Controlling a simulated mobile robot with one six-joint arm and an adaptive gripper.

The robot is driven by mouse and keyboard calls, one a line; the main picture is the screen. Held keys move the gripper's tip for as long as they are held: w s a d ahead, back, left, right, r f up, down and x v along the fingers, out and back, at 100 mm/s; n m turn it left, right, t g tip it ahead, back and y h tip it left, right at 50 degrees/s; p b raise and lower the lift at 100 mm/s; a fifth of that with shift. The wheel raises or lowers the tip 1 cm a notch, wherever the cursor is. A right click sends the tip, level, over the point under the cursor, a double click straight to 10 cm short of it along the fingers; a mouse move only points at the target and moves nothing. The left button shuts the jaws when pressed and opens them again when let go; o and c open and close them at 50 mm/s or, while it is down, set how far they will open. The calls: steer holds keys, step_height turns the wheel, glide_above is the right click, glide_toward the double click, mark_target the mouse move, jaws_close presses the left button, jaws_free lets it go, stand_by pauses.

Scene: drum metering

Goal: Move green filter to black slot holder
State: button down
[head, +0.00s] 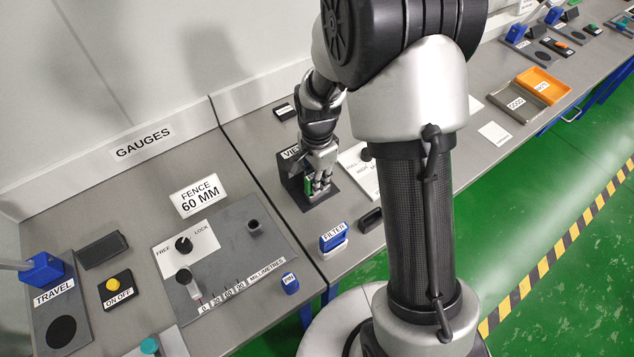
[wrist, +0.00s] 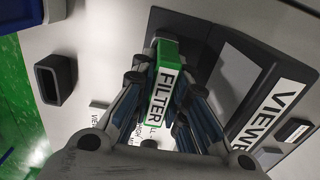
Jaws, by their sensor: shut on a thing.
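The green filter (wrist: 165,52), with a white FILTER label, is between the fingers of my gripper (wrist: 160,100) in the wrist view. In the head view my gripper (head: 319,183) is shut on the green filter (head: 308,186) at the dark base of the viewer (head: 291,163). I cannot tell whether the filter still touches the viewer. The black slot holder (head: 370,220) stands on the bench nearer the front edge, to the right of the blue FILTER block. It also shows in the wrist view (wrist: 55,78), left of the gripper, with its opening empty.
The blue FILTER block (head: 333,238) stands beside the black slot holder. The fence gauge panel (head: 225,265) is at the left, with the TRAVEL station (head: 55,305) beyond. Grey and orange trays (head: 543,85) lie at the far right. Bench between viewer and holder looks clear.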

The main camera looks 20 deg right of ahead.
steer(key=shift+r, duration=0.2)
steer(key=shift+r+p, duration=1.9)
steer(key=shift+r, duration=0.35)
steer(key=shift+r, duration=0.2)
steer(key=shift+r+p, duration=1.6)
steer(key=shift+r, duration=0.3)
